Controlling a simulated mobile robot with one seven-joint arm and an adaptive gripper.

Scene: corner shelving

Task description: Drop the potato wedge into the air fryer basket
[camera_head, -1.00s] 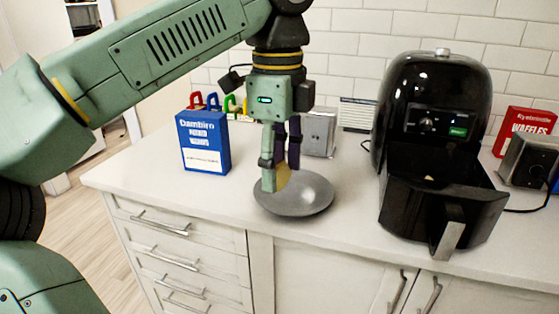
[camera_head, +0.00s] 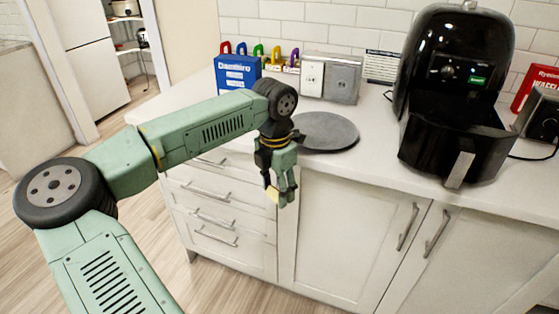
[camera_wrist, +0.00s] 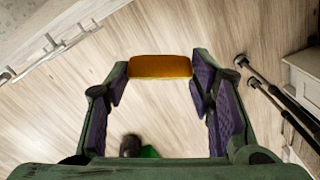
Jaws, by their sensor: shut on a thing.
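My gripper (camera_head: 281,198) points down in front of the counter's drawers, below the worktop edge. It is shut on the yellow-orange potato wedge (camera_head: 271,195). In the wrist view the wedge (camera_wrist: 160,66) sits between the two purple-padded fingertips (camera_wrist: 162,76), over open floor. The black air fryer (camera_head: 462,45) stands on the counter to the right. Its basket (camera_head: 455,148) is pulled out, with the handle (camera_head: 460,169) facing front; the inside is dark and its contents cannot be made out. The gripper is left of and lower than the basket, well apart from it.
A grey round dish (camera_head: 328,132) lies on the counter just behind my wrist and looks empty. A blue box (camera_head: 237,74), a metal socket box (camera_head: 330,77) and a red box (camera_head: 536,87) stand behind. The counter (camera_head: 375,155) is clear between dish and fryer.

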